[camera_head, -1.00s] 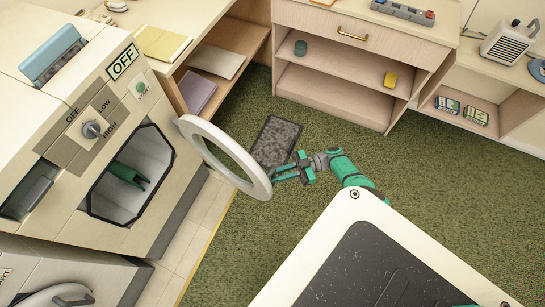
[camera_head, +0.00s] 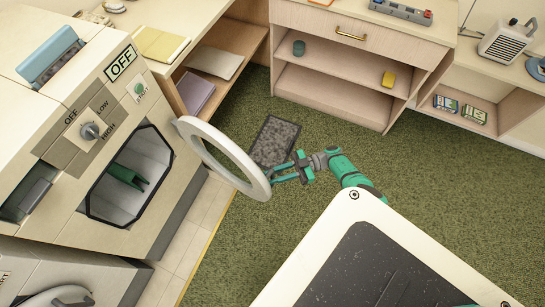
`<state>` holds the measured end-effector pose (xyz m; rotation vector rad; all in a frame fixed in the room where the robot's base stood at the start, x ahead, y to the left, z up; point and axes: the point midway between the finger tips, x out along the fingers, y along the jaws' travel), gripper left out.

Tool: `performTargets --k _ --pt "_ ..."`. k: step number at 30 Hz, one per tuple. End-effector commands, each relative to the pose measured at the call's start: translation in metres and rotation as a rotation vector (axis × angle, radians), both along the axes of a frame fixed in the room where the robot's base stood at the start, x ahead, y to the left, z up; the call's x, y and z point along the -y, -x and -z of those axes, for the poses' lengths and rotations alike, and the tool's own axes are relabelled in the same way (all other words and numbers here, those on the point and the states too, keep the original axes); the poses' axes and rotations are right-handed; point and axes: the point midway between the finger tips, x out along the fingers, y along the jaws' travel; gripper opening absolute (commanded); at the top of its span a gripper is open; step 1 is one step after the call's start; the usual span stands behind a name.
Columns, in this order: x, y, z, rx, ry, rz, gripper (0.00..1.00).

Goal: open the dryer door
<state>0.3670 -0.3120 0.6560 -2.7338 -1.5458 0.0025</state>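The dryer (camera_head: 75,150) stands at the left with an OFF sign, a dial and a start button on its front. Its round white door (camera_head: 208,134), a ring with an open middle, is swung well out from the dark-edged drum opening (camera_head: 150,158). Something dark green (camera_head: 128,177) lies inside the drum. My gripper (camera_head: 276,174) is at the door's outer right edge, its teal fingers apart with a gap between them. The tips are at or very near the rim; I cannot tell whether they touch it.
A dark grey mat (camera_head: 274,140) lies on the green carpet behind the door. A wooden shelf unit (camera_head: 330,84) stands at the back, and another cabinet with books (camera_head: 196,92) is beside the dryer. Open carpet (camera_head: 440,190) lies to the right. Pale tiles edge the dryer.

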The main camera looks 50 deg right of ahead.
Motion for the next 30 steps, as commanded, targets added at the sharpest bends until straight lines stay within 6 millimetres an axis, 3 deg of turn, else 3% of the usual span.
performTargets --k 8,15,30 --pt "0.002 0.000 -0.009 0.002 0.001 0.000 0.22" --pt "0.000 0.001 -0.033 0.003 0.001 0.001 0.22" --pt "-0.023 0.030 -0.077 0.002 0.000 -0.001 0.22"
